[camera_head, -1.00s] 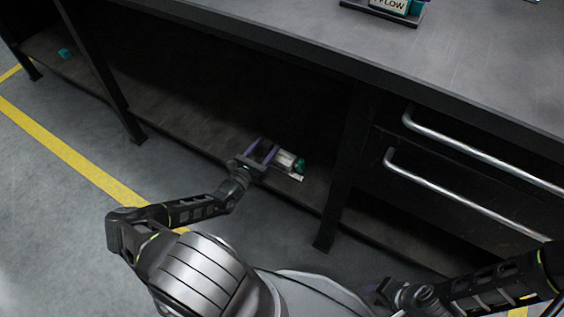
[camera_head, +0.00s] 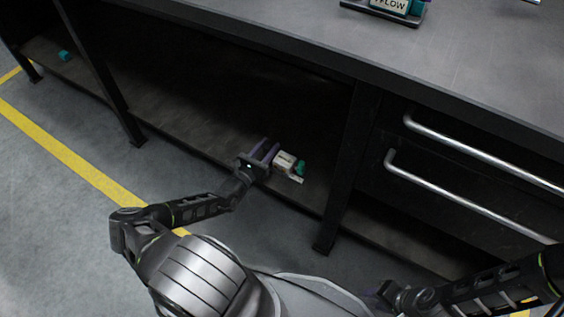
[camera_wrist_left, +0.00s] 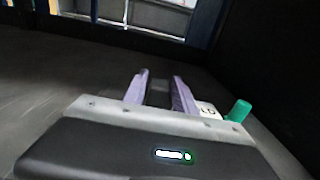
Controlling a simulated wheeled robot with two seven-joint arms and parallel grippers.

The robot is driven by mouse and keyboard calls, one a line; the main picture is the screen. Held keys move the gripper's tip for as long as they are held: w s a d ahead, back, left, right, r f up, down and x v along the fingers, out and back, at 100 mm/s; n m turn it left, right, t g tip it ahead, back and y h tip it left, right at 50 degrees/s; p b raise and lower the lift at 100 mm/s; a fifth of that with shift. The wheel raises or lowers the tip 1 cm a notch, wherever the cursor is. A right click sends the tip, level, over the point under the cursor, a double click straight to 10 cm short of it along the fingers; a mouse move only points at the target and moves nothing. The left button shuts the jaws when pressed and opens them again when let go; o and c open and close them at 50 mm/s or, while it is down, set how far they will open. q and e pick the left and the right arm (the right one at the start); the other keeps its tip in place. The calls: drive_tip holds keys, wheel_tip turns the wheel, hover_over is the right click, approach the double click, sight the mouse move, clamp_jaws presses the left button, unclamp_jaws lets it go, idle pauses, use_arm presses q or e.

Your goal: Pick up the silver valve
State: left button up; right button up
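A small pale block with dark marking (camera_head: 284,162) and a teal part (camera_head: 300,167) beside it sit on the lower shelf. The pale block (camera_wrist_left: 208,109) and teal part (camera_wrist_left: 239,111) also show in the left wrist view, right of the fingers. I cannot tell whether this is the silver valve; no plainly silver valve shows. My left gripper (camera_head: 265,148) is open over the shelf, just left of the block. Its purple fingers (camera_wrist_left: 159,90) are apart, with only a dark area visible between them. My right gripper (camera_head: 384,291) is low in the head view, its fingers unclear.
The dark lower shelf (camera_head: 190,127) lies under the workbench (camera_head: 470,80). A bench leg (camera_head: 340,180) stands right of the block. Drawers with metal handles (camera_head: 470,165) are further right. A teal item (camera_head: 64,55) lies at far left. A labelled block (camera_head: 390,5) is on the bench top.

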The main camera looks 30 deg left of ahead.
use_arm(q)
clamp_jaws()
idle(1.0)
